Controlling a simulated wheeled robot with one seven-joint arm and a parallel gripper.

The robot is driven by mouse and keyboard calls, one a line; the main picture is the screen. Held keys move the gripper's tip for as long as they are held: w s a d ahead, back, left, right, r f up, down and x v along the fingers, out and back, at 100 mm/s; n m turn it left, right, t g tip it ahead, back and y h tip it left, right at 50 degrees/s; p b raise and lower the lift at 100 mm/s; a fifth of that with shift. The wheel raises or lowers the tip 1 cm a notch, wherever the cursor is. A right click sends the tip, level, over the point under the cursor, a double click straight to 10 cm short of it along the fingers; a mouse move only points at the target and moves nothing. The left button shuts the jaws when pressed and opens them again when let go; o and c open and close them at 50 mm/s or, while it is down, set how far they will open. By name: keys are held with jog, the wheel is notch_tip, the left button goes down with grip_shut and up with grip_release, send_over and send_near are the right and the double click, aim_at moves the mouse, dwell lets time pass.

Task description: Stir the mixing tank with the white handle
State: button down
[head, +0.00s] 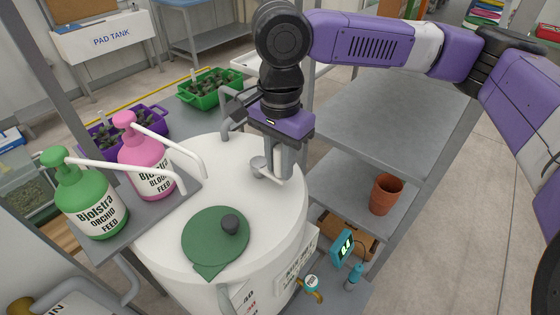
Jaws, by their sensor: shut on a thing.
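The mixing tank (167,237) is a large white drum with a flat white top. On its top, right of centre, a pale crank arm (259,164) leads to the white handle, which is mostly hidden between my gripper's fingers. My gripper (284,170) points down over the tank top and is shut on the white handle.
A green pump bottle (88,203) and a pink pump bottle (146,165) stand on a grey shelf at the left, their long spouts reaching over the tank. Grey shelving (370,120) at the right holds a terracotta pot (386,194). A teal meter (343,247) sits low beside the tank.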

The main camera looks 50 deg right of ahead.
jog(key=shift+w+d+r+p, duration=0.15)
jog(key=shift+d+p, duration=0.1)
jog(key=shift+d, duration=0.3)
jog(key=shift+w+d+f+p, duration=0.1)
jog(key=shift+w+d+p, duration=0.1)
jog(key=shift+d, duration=0.3)
jog(key=shift+w+d, duration=0.25)
jog(key=shift+d, duration=0.4)
jog(key=shift+w+d+p, duration=0.75)
jog(key=shift+w, duration=0.35)
jog(key=shift+w+d, duration=0.25)
jog(key=shift+w, duration=0.15)
jog(key=shift+w+a+r+p, duration=0.1)
jog(key=shift+w+p, duration=0.65)
jog(key=shift+w, duration=1.05)
